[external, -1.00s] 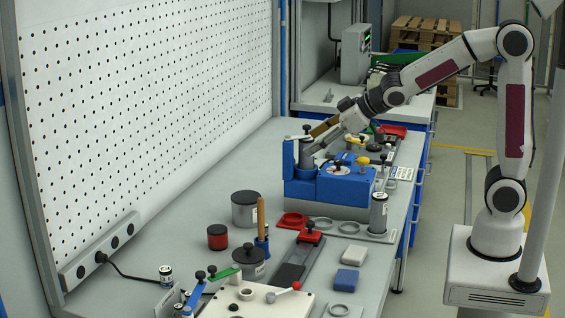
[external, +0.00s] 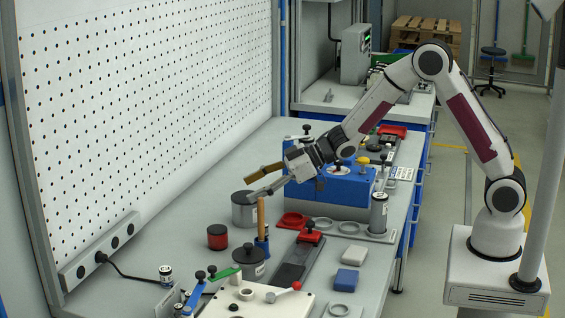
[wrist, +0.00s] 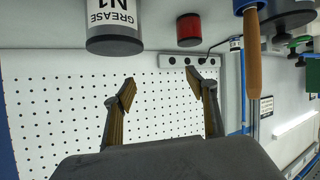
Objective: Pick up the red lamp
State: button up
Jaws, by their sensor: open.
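A short red cylinder with a dark top, which looks like the red lamp (external: 217,238), stands upright on the bench near the pegboard. It also shows in the wrist view (wrist: 189,30) at the top, beyond my right-hand fingertip. My gripper (external: 250,188) is open and empty, its fingers spread above the bench by the grey grease can (external: 243,213). It is to the upper right of the red lamp in the external view, apart from it. In the wrist view my gripper (wrist: 160,77) has nothing between its fingertips.
The grease can, marked N1, stands close to the lamp. A wooden-handled tool (external: 261,218) stands upright in a blue holder, near a dark knobbed pot (external: 249,264). A blue box (external: 345,185) is behind my gripper. A power strip (external: 102,251) runs along the pegboard.

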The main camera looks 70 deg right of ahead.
aim_at(224, 230)
jog(key=a+f+y, duration=0.1)
jog(key=f, duration=0.1)
jog(key=a+f, duration=0.1)
jog(key=f, duration=0.1)
jog(key=a+f+n+g+y, duration=0.1)
jog(key=a, duration=0.1)
jog(key=shift+w+f+y, duration=0.3)
jog(key=shift+w+f, duration=0.1)
jog(key=shift+s+a+f+y, duration=0.1)
jog(key=shift+a+f+y, duration=0.3)
jog(key=shift+a+f, duration=0.2)
jog(key=shift+x, duration=1.3)
jog(key=shift+x, duration=2.55)
jog(key=shift+s+a+f, duration=0.1)
jog(key=shift+s, duration=0.05)
jog(key=c, duration=1.2)
